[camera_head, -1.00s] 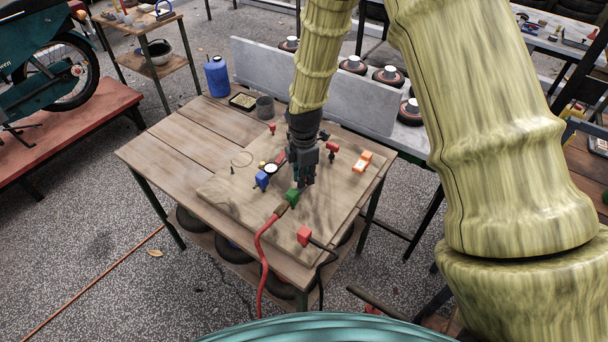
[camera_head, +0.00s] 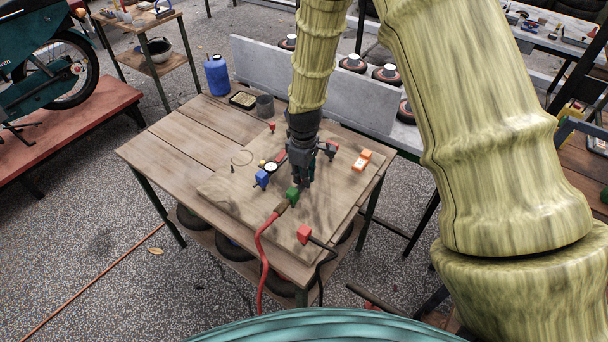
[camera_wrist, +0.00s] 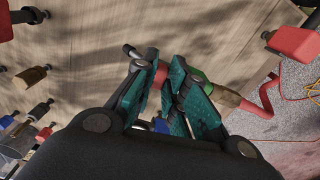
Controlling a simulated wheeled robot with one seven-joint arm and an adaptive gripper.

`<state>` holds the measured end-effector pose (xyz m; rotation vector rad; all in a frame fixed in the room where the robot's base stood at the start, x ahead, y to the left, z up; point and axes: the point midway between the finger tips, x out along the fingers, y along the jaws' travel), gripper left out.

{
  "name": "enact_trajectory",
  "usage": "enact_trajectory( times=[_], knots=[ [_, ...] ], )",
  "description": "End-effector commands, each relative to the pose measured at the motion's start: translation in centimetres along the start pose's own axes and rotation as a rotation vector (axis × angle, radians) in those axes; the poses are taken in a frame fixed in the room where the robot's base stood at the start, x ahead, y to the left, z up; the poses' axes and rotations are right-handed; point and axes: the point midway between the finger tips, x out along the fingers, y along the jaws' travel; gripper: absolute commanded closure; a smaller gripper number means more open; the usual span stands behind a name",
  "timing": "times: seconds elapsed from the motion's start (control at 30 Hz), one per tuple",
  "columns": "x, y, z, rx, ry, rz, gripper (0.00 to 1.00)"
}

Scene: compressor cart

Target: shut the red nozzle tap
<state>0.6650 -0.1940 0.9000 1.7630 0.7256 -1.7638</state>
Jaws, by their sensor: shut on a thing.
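My gripper (camera_head: 303,182) is low over the wooden board on the table, just behind the green fitting (camera_head: 292,194). In the wrist view my gripper (camera_wrist: 165,77) has its teal pads on either side of a small red part (camera_wrist: 161,73), which looks like the red nozzle tap. The pads hide most of it, and its turn angle cannot be told. The green fitting (camera_wrist: 199,75) lies just right of the right finger, with a brass piece and the red hose (camera_wrist: 265,95) beyond. In the head view my gripper hides the red part.
A blue valve (camera_head: 262,178) and a gauge stand left of my gripper. A red block (camera_head: 304,234) with a black cable sits at the front edge.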

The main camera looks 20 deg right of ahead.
Motion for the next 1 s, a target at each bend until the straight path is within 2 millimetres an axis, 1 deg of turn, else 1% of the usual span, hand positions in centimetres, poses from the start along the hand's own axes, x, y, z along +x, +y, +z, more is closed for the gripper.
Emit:
enact_trajectory(
  times=[0.1,0.3,0.83,0.87,0.9,0.97,1.0],
  knots=[
    [-0.05,0.03,-0.04,0.056,0.001,0.001,1.00],
    [-0.05,0.01,-0.05,0.113,0.001,0.001,1.00],
    [-0.06,0.03,-0.07,0.134,0.002,0.002,1.00],
    [-0.06,0.02,-0.06,0.134,0.002,0.001,0.81],
    [-0.05,0.02,-0.06,0.134,0.001,0.001,0.74],
    [-0.05,0.01,-0.05,0.134,0.001,0.001,0.64],
    [-0.04,0.00,-0.05,0.134,0.001,0.001,0.64]
  ],
)
